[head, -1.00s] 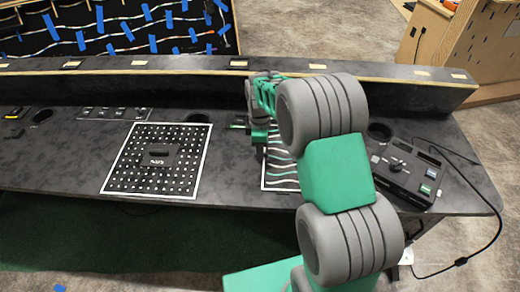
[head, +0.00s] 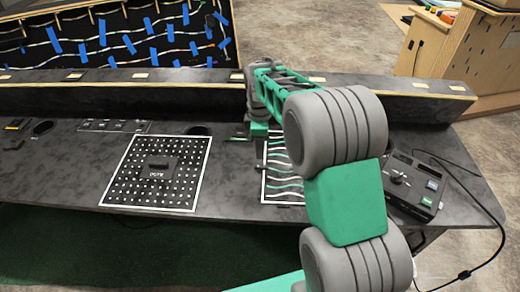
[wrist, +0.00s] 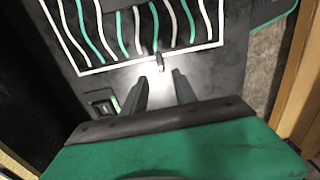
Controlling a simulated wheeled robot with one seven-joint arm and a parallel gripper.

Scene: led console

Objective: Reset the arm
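My green and grey arm reaches over the console desk (head: 90,165) from the lower right in the head view. My gripper (wrist: 160,84) shows in the wrist view with two dark fingers apart and nothing held between them. In the head view the gripper end is mostly hidden behind my arm links, above the far left of the wavy-line panel. That panel (head: 285,182) has white and green wavy stripes in a white frame. A small dark peg (wrist: 158,62) stands at the panel's edge, just beyond the fingertips. A small switch with a green light (wrist: 106,104) is to the left.
A dotted square panel (head: 155,190) with a dark block lies left of my arm. A control box (head: 412,187) with a joystick and cable is on the right. A raised ledge (head: 130,97) runs along the desk's back.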

